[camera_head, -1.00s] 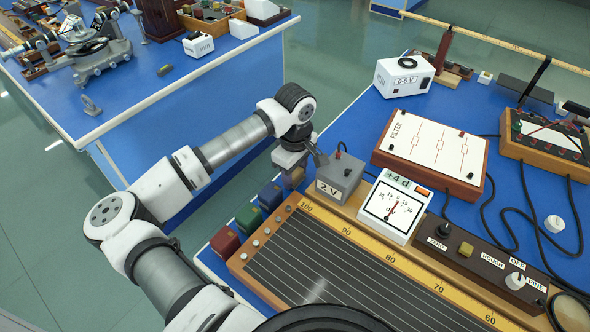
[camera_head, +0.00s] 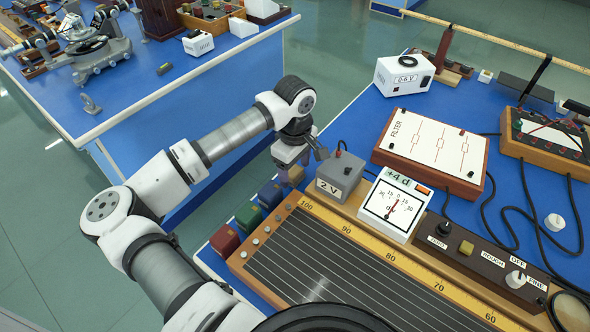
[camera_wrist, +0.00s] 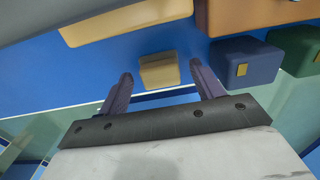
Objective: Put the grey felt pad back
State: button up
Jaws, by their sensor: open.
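My gripper (camera_head: 304,160) is open and empty at the far left edge of the right bench, beside the grey 2 V box (camera_head: 341,177). In the wrist view, its two dark fingers (camera_wrist: 162,88) are spread, and a small tan block (camera_wrist: 160,71) lies just beyond the gap between them. That tan block (camera_head: 296,176) is partly hidden below the gripper in the head view. I cannot pick out a thing that is surely the grey felt pad; the small block looks tan rather than grey.
Blue (camera_head: 270,194), green (camera_head: 248,217) and red (camera_head: 225,242) blocks stand in a row beside the long wired board (camera_head: 325,262). A white meter (camera_head: 395,207) and FILTER board (camera_head: 432,153) stand to the right. A floor gap separates the other bench (camera_head: 190,103).

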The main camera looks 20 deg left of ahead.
aim_at(295, 171)
notch_tip(295, 171, up, 11)
jog(key=b, duration=0.1)
jog(key=shift+b, duration=0.4)
